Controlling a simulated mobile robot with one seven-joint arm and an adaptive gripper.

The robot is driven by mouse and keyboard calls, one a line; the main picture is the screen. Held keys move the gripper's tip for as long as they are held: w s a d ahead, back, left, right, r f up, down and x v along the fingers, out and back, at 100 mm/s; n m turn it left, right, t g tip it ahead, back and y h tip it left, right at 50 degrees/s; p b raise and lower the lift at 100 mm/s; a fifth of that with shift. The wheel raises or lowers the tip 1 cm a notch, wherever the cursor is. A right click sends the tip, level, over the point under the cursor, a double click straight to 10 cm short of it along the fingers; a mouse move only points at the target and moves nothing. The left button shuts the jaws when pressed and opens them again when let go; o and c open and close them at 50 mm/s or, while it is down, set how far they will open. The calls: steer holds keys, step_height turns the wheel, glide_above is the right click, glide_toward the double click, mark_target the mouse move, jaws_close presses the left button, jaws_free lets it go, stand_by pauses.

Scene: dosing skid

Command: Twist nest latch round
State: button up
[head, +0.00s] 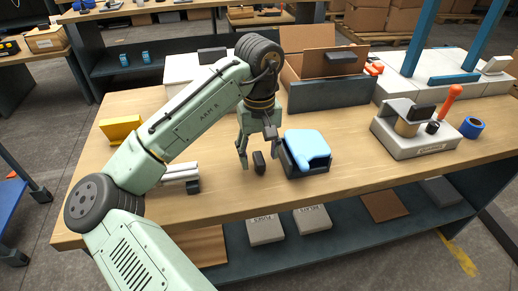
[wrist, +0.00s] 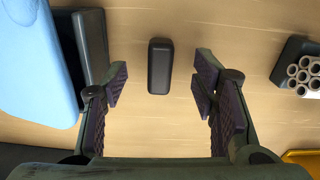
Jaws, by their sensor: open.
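A small black oblong piece with rounded edges (head: 259,163), which looks like the nest latch, stands on the wooden table just left of a dark nest holding a light blue block (head: 308,146). In the wrist view the black piece (wrist: 160,65) appears upright in the picture, centred between the fingers and a little beyond their tips. My gripper (head: 256,146) is open and points down, with a finger to each side and clear gaps. No contact shows in the wrist view (wrist: 160,100). The blue block and dark nest (wrist: 94,45) are at its upper left.
Pale tubes in a dark holder (wrist: 305,75) lie to the right in the wrist view. A yellow bin (head: 120,129) is at the table's left. A grey fixture with a red-handled lever (head: 418,143) and a blue tape roll (head: 473,127) stand at the right. The table front is clear.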

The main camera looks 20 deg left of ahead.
steer(key=shift+r+p, duration=2.25)
steer(key=shift+r, duration=0.05)
steer(key=shift+f, duration=0.1)
steer(key=shift+s, duration=0.1)
